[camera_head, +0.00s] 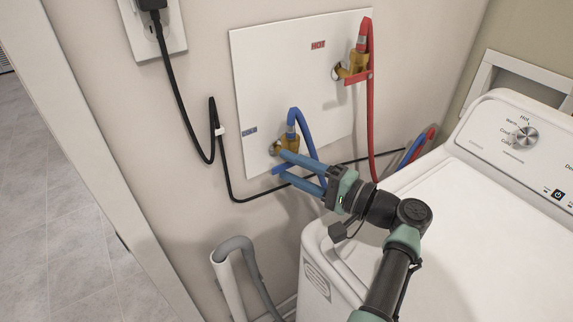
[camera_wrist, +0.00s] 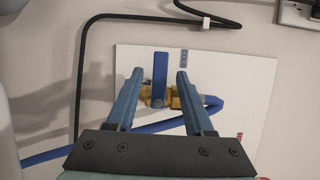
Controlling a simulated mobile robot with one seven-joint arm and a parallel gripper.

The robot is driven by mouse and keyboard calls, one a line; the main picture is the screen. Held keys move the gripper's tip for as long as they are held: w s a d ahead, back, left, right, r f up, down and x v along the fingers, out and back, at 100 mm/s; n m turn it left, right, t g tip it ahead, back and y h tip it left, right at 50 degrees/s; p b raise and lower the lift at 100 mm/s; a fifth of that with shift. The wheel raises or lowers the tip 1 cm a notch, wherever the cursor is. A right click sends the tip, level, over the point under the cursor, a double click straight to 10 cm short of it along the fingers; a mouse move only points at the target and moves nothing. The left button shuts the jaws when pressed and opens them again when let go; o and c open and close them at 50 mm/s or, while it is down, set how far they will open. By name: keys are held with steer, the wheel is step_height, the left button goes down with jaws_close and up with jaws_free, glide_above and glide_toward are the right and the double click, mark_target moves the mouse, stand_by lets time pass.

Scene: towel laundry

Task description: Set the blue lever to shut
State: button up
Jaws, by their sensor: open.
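The blue lever (camera_head: 277,170) is on the brass cold valve (camera_head: 292,143), low on the white wall panel. In the wrist view the lever (camera_wrist: 160,72) points up from the brass valve body (camera_wrist: 175,98), crosswise to it. My gripper (camera_head: 282,165) is open in front of the valve. In the wrist view its two blue fingers (camera_wrist: 157,75) stand on either side of the lever, with a gap on both sides. Whether a fingertip touches the valve cannot be told. In the head view the fingers hide part of the lever.
A blue hose (camera_head: 309,145) loops from the cold valve beside my gripper. The red-levered hot valve (camera_head: 357,64) and red hose (camera_head: 371,120) are upper right. A black cable (camera_head: 188,122) hangs left. The white washer (camera_head: 480,225) stands right, a grey drain hose (camera_head: 238,247) below.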

steer(key=b+v, duration=0.1)
steer(key=v, duration=1)
steer(key=shift+d, duration=0.2)
